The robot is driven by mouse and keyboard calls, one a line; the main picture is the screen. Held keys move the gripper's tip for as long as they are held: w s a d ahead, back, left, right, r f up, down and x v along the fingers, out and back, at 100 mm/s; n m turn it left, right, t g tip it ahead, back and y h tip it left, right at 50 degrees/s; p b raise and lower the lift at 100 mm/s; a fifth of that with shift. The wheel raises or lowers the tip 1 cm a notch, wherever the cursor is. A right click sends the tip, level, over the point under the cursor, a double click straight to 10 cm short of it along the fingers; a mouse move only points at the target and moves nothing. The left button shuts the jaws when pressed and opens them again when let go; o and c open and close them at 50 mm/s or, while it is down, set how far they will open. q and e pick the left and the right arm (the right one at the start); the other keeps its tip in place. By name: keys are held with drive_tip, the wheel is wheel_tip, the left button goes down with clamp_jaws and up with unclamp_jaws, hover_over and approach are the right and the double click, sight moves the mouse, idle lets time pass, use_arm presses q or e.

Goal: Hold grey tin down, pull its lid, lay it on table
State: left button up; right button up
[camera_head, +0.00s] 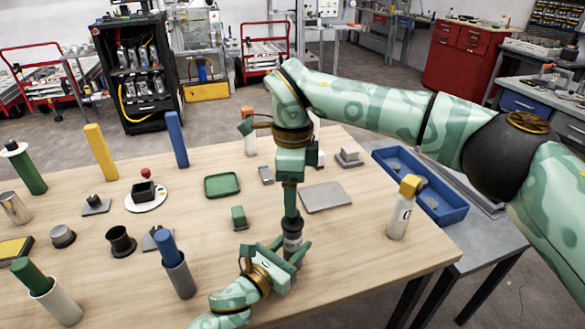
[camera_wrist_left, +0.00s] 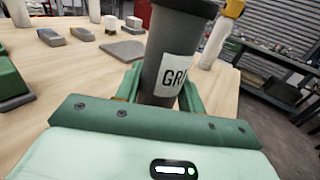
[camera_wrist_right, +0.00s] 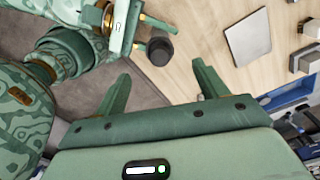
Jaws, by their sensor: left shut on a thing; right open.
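The grey tin (camera_head: 292,242) stands upright near the table's front middle. It shows large in the left wrist view (camera_wrist_left: 170,60), with a pale label reading "GRI". Its dark lid (camera_wrist_right: 160,49) is on top. My left gripper (camera_head: 291,254) is shut around the tin's lower body, a finger on each side. My right gripper (camera_head: 291,208) points down from above, near the lid. In the right wrist view its fingers (camera_wrist_right: 160,82) are apart with nothing between them, and the lid lies beyond the tips. The exact gap to the lid is hard to tell.
A flat grey plate (camera_head: 326,197) lies behind the tin on the wooden table (camera_head: 350,255). A green block (camera_head: 239,218) and green tray (camera_head: 222,185) are to the left. A white yellow-capped bottle (camera_head: 400,212) stands right. Bare table lies between tin and bottle.

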wheel_tip(320, 180, down, 7)
idle(0.3)
drive_tip(key=shift+c, duration=0.3)
drive_tip(key=c, duration=1)
drive_tip(key=shift+r, duration=0.15)
drive_tip(key=shift+r, duration=1.4)
drive_tip(key=shift+r, duration=0.1)
drive_tip(key=shift+r, duration=1.4)
